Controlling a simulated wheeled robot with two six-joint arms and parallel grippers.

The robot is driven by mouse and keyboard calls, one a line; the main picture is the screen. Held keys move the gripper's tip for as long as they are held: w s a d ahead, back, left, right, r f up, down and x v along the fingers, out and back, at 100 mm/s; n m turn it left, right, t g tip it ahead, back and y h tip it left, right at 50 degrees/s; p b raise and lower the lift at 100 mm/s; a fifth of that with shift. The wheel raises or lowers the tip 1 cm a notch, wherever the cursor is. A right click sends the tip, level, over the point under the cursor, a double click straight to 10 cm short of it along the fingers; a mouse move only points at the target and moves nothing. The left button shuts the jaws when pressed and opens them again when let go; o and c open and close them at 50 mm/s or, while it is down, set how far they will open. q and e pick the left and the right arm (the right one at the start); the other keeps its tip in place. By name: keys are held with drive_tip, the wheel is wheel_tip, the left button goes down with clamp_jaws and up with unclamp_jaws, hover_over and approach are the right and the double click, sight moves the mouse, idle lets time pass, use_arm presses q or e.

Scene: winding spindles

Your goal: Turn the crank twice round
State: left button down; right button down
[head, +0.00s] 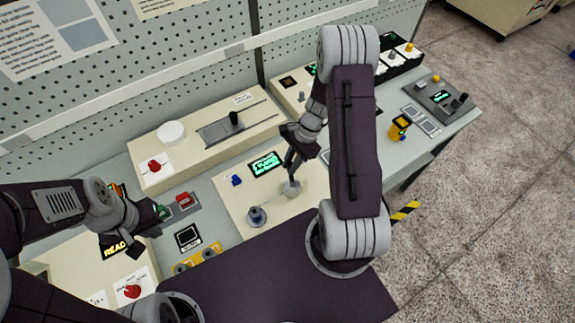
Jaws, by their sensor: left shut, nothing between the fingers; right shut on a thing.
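My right gripper (291,172) reaches down from the right over a cream panel (225,190) and is shut on what looks like the handle of the crank (290,188). The crank's light grey rounded part shows just below the fingertips. The fingers and arm hide most of the handle, and the crank's exact angle is hard to tell. My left gripper (138,238) is shut and empty at the left, above the bench and well away from the crank.
Near the crank are a round grey base with a dark knob (256,215), a small blue knob (236,180) and a green-lit display (265,164). Behind is a slider box (235,121) with a red button (154,166). A yellow-topped device (400,124) stands at the right.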

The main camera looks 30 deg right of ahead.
drive_tip(key=shift+d+m, duration=0.25)
drive_tip(key=shift+m, duration=0.25)
drive_tip(key=shift+s+t, duration=0.1)
drive_tip(key=shift+t, duration=0.2)
drive_tip(key=c, duration=1.3)
unclamp_jaws()
drive_tip(key=b+v, duration=0.1)
drive_tip(key=v, duration=0.8)
